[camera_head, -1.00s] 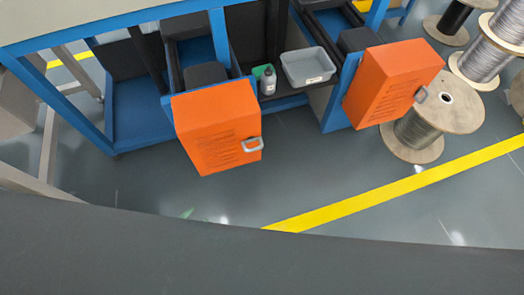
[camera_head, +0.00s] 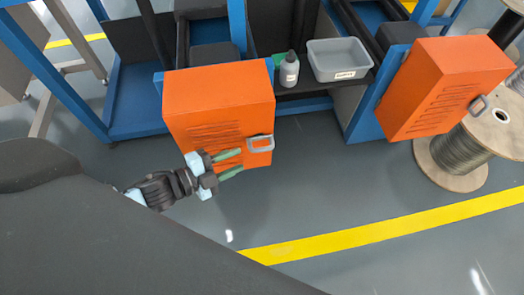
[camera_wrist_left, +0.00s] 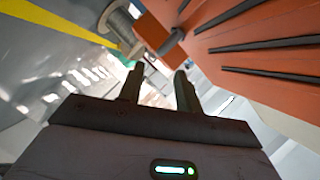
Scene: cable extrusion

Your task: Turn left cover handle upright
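The left orange cover (camera_head: 218,105) has slots in its front face and a grey handle (camera_head: 260,144) near its right side. The handle lies roughly level, with its grip bar toward me. My left gripper (camera_head: 241,162) is open, its two green fingers pointing right at the handle from just left of it, with a small gap. In the left wrist view the open fingers (camera_wrist_left: 160,88) show with nothing between them, and the slotted orange cover (camera_wrist_left: 270,45) fills the upper right. My right gripper is not in view.
A second orange cover (camera_head: 445,85) with its own handle stands at the right. A grey bin (camera_head: 339,60) and a bottle (camera_head: 289,70) sit on a shelf between them. Cable spools (camera_head: 458,153) stand at the far right. The floor in front is clear, with a yellow line (camera_head: 385,233).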

